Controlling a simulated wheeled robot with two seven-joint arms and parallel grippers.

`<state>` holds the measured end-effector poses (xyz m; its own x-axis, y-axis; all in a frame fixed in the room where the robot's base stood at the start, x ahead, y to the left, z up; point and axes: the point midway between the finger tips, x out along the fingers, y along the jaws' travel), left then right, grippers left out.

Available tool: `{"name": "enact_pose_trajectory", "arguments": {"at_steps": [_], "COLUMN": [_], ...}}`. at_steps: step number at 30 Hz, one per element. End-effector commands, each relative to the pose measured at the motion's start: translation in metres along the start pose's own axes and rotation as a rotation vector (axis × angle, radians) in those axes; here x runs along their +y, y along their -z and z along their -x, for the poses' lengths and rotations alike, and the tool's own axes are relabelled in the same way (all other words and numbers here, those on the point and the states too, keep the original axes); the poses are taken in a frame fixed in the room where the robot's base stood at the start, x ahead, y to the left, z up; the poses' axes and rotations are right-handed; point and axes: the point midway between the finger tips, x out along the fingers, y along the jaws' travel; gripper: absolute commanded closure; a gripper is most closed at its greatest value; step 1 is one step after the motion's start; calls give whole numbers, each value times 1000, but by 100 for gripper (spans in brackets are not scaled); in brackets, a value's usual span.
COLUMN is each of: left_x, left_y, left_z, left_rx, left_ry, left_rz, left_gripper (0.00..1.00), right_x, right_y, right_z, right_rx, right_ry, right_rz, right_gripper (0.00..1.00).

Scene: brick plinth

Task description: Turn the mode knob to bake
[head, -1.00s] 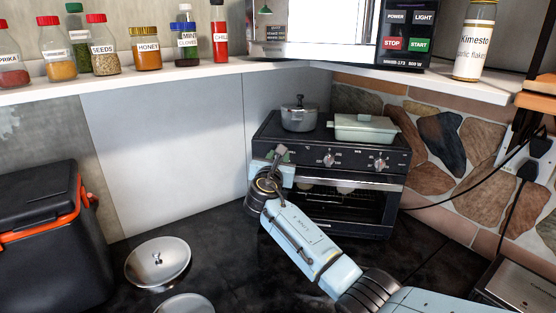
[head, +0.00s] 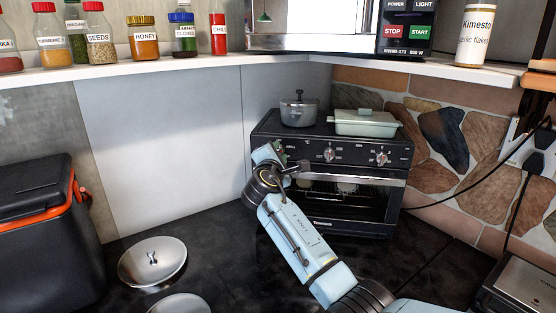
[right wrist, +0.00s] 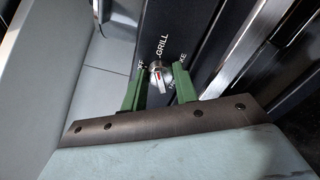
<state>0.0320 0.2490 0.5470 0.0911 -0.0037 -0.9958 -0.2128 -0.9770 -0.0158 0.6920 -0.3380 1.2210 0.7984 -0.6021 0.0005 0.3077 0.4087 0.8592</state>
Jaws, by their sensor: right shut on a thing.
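The black toaster oven (head: 330,185) stands in the counter corner, with knobs along its upper front. My right gripper (head: 285,158) is at the left end of that panel and hides the leftmost knob in the head view. In the right wrist view, its two green fingers (right wrist: 158,82) are shut on the mode knob (right wrist: 157,73), one on each side. The knob is pale with a red mark. The lettering around it reads OFF, GRILL and a partly covered word ending in "KE". I cannot tell exactly where the mark points. My left gripper is not in view.
A grey pot (head: 299,110) and a pale lidded dish (head: 366,122) stand on the oven. Two more knobs (head: 329,155) are to the right. Metal lids (head: 152,262) lie on the dark counter, left of my arm. A black cooler (head: 35,230) is at far left.

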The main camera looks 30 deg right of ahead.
Motion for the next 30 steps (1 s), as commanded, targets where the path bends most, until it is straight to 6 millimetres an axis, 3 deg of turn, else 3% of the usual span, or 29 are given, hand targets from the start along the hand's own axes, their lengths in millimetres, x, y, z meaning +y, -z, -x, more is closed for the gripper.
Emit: {"name": "enact_pose_trajectory", "arguments": {"at_steps": [30], "left_x": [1], "left_y": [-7], "left_z": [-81], "left_rx": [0], "left_ry": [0], "left_rz": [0], "left_gripper": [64], "right_x": [-6], "right_y": [5], "right_z": [1], "right_rx": [2], "right_ry": [2], "right_rz": [-968], "right_gripper": [94]}}
